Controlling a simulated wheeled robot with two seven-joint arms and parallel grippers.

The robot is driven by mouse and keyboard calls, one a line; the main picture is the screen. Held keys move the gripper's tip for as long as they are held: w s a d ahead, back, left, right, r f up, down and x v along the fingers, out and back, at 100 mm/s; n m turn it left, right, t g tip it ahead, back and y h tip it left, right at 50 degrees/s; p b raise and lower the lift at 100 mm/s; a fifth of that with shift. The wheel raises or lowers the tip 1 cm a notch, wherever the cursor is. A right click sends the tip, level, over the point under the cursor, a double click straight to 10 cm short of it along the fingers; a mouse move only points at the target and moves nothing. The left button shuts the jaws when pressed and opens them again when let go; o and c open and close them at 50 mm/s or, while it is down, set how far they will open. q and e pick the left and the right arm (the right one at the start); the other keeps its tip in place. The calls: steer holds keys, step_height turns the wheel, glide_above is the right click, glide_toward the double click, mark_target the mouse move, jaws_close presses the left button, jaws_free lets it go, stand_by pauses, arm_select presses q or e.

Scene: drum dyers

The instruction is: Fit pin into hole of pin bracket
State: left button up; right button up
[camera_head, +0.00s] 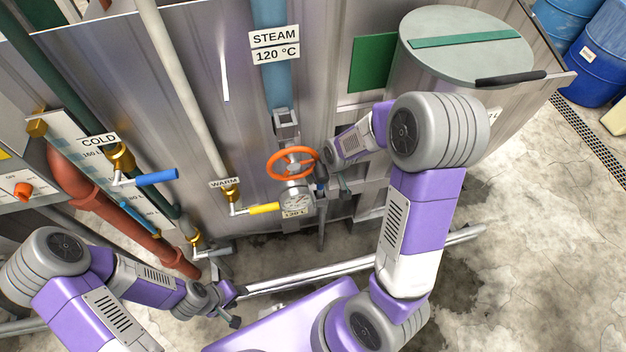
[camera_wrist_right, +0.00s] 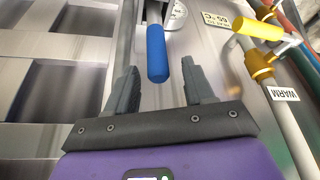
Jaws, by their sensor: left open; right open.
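I cannot surely pick out the pin or the pin bracket. In the right wrist view, a blue cylindrical grip (camera_wrist_right: 156,54) sits between the spread fingers of my right gripper (camera_wrist_right: 158,80), with gaps on both sides. I cannot tell if it is the pin's grip. In the head view my right gripper (camera_head: 330,184) is beside the round gauge, largely hidden by its own wrist. My left gripper (camera_head: 234,306) is open and empty at the lower left, near a long metal rail.
An orange handwheel (camera_head: 292,163) and a round gauge (camera_head: 296,199) are close to my right gripper. A yellow WARM lever (camera_head: 263,208) and a blue COLD lever (camera_head: 157,177) stick out at the left. The long metal rail (camera_head: 335,270) crosses below.

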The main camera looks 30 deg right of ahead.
steer(key=shift+s+b+x, duration=0.25)
steer(key=shift+b+x, duration=0.3)
steer(key=shift+x, duration=0.7)
steer(key=shift+s+r, duration=0.1)
steer(key=shift+s, duration=0.1)
steer(key=shift+w, duration=0.15)
steer(key=shift+c, duration=1.3)
jaws_close()
